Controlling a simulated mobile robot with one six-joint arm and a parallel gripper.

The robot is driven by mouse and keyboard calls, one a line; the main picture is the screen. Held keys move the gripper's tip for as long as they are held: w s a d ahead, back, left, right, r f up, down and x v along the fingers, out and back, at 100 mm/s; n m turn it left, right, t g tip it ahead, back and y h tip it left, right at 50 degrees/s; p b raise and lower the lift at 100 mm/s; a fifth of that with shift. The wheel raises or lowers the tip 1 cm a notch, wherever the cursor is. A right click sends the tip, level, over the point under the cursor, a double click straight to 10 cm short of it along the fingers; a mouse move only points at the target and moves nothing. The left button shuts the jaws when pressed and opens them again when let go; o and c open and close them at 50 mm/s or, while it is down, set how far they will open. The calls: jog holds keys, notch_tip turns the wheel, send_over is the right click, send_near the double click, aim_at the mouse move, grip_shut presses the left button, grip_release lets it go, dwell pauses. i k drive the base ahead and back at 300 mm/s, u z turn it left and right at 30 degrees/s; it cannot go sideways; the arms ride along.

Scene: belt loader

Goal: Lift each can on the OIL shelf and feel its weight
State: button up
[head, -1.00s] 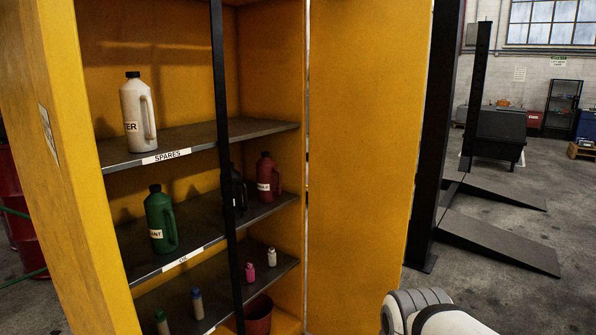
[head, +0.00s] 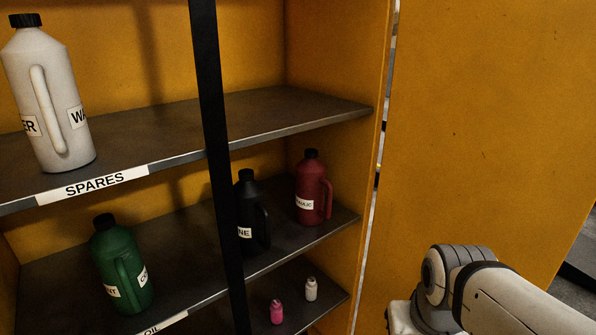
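The OIL shelf (head: 190,294) is the middle shelf in the yellow cabinet, with its label (head: 152,329) at the picture's bottom edge. A green can (head: 122,265) stands upright at its left. A black can (head: 249,222) stands further right, partly behind a black upright bar. A red can (head: 312,190) stands at the right back. All have handles and white labels that I can read only in part. My arm shows at the lower right, in front of the yellow door. My gripper is out of view.
The black bar (head: 214,150) runs down the cabinet's front. A white can (head: 50,105) stands on the SPARES shelf (head: 270,118) above. Small pink (head: 277,312) and white (head: 311,288) bottles stand on the shelf below. The yellow door (head: 480,130) is at right.

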aim_at(311, 183)
jog(key=u, duration=0.35)
jog(key=i, duration=0.8)
jog(key=u, duration=0.35)
jog(key=k, duration=0.9)
jog(key=u, duration=0.15)
jog(key=i, duration=0.9)
jog(key=z, duration=0.05)
